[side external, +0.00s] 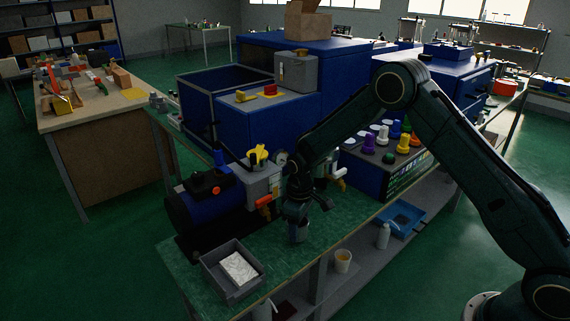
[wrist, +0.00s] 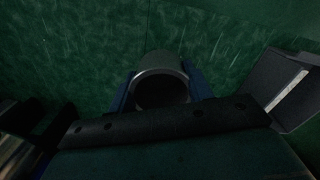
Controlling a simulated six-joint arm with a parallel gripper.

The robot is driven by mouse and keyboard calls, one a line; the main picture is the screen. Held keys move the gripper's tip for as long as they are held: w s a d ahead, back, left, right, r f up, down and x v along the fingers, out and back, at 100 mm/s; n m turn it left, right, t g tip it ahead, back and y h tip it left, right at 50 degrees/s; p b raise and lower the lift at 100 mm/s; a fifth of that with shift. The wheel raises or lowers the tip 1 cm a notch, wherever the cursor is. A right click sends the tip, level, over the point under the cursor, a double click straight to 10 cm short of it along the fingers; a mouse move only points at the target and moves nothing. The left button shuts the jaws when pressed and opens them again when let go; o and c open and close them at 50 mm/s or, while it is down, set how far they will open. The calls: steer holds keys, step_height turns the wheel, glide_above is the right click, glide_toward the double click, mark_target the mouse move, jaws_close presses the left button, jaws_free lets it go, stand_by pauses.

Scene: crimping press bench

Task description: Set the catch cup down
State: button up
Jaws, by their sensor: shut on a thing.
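The catch cup (wrist: 160,62) is a grey round cup with a dark inside, seen from above in the wrist view. It sits between the two blue fingertips of my gripper (wrist: 160,92), which press on it from both sides. In the side view my gripper (side external: 299,222) points down over the green bench top, and the grey cup (side external: 299,235) shows at its fingers. The cup looks upright and at or very close to the bench top; I cannot tell whether it touches.
A grey tray (side external: 208,271) with a white pad stands at the bench's front left. A panel of coloured knobs (side external: 390,150) is behind right. The bench edge is close.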

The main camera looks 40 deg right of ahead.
steer(key=shift+f, duration=1.2)
steer(key=shift+f, duration=0.15)
steer(key=o, duration=1)
step_height(320, 180, up, 12)
steer(key=shift+r, duration=0.25)
